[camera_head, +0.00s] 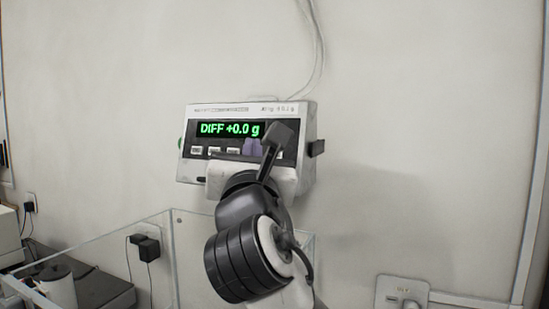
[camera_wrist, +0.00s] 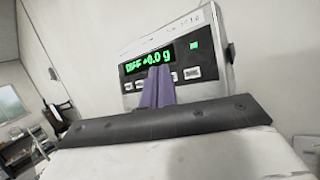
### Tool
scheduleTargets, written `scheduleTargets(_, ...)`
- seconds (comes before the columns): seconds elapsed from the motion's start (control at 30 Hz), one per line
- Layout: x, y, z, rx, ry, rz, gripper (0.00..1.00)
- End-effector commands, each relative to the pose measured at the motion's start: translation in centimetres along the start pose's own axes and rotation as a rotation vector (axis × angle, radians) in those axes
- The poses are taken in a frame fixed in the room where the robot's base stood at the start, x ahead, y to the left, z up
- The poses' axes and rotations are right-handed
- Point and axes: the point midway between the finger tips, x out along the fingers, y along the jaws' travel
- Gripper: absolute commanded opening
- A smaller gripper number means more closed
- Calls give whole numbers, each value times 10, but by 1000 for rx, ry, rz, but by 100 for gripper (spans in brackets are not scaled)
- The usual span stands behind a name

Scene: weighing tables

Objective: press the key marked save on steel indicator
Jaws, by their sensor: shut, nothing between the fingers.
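The steel indicator (camera_head: 225,109) is a pale box mounted on the wall, with a green display reading "DIFF +0.0 g" and a row of keys under it. It also shows in the wrist view (camera_wrist: 207,50). My gripper (camera_head: 253,146) is shut, its purple fingertips in front of the key row, just right of the middle. In the wrist view the fingertips (camera_wrist: 157,72) overlap the lower edge of the display and hide part of the key row. The key labels are too small to read, so I cannot tell which key is save. I cannot tell whether the fingertips touch the panel.
A clear-walled enclosure (camera_head: 170,262) stands below and left of the indicator. Dark plug adapters (camera_head: 148,248) and a pale cylindrical container (camera_head: 58,288) are at the lower left. A cable (camera_head: 318,45) runs up the wall. The wall right of the indicator is clear.

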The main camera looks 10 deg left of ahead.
Motion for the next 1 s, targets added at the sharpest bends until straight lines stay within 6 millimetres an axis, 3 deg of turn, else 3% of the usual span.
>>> scheduleTargets(0.1,12,-10,-13,3,4,-2,0)
scheduleTargets(0.43,38,-28,-28,-1,1,-2,0)
scheduleTargets(1.0,43,-31,-31,0,-1,0,0)
